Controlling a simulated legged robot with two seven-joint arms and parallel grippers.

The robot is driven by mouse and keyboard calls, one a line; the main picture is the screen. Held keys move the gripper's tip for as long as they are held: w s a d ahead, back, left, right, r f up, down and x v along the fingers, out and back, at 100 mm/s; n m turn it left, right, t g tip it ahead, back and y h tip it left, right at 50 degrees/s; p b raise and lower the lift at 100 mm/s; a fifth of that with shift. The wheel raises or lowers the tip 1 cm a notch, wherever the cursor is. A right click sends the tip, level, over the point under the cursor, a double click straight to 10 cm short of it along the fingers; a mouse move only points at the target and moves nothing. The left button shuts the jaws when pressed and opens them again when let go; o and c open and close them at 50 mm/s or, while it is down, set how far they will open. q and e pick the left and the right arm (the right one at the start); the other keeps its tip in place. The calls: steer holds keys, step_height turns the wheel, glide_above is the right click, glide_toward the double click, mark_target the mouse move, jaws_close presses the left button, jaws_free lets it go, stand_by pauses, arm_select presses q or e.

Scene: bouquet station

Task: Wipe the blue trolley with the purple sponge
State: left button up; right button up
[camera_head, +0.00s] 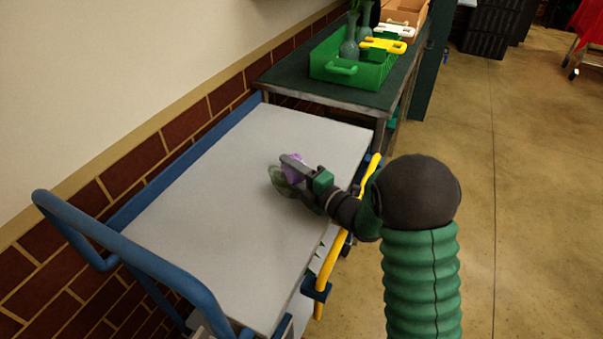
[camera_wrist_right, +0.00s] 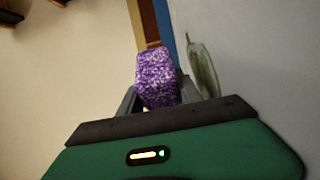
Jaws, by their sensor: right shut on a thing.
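The blue trolley (camera_head: 140,255) has a blue handle frame and a pale grey top (camera_head: 215,190). The purple sponge (camera_head: 294,166) is between the fingers of my right gripper (camera_head: 287,165), over the trolley top towards its far right part. The right wrist view shows the sponge (camera_wrist_right: 158,78) clamped between the two fingers. I cannot tell whether the sponge touches the top. My left gripper is in neither view.
A dark table (camera_head: 285,76) stands beyond the trolley, with a green crate (camera_head: 372,72) holding vases and yellow-handled and white-handled tools. A yellow bar (camera_head: 340,245) runs along the trolley's right side. A brick wall (camera_head: 190,123) borders the left. The floor (camera_head: 530,200) at right is clear.

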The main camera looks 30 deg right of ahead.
mark_target(301, 158)
steer(key=shift+w+a+f+b, duration=0.1)
steer(key=shift+w+a+b, duration=0.2)
steer(key=shift+w+a, duration=0.85)
steer(key=shift+w+a+f+b, duration=0.1)
steer(key=shift+w+a+b, duration=0.25)
steer(key=shift+w+a, duration=0.8)
steer(key=shift+w+a+b, duration=0.3)
steer(key=shift+w+a, duration=0.35)
steer(key=shift+w, duration=1.1)
steer(key=shift+w+d+r, duration=0.15)
steer(key=shift+w+d, duration=0.55)
steer(key=shift+d, duration=0.25)
steer(key=shift+s+d+r+b, duration=0.2)
steer(key=shift+s+d+b, duration=0.1)
steer(key=shift+s+d, duration=1.5)
steer(key=shift+s+d+r+b, duration=0.2)
steer(key=shift+s+d, duration=1.15)
steer(key=shift+s, duration=0.9)
steer(key=shift+s+d+r+b, duration=0.15)
steer(key=shift+s+d+b, duration=0.2)
steer(key=shift+s+d, duration=1.45)
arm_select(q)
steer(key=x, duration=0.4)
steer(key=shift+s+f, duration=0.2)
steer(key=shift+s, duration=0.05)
arm_select(e)
steer(key=shift+s+a, duration=0.2)
steer(key=shift+a, duration=0.05)
steer(key=shift+r, duration=0.1)
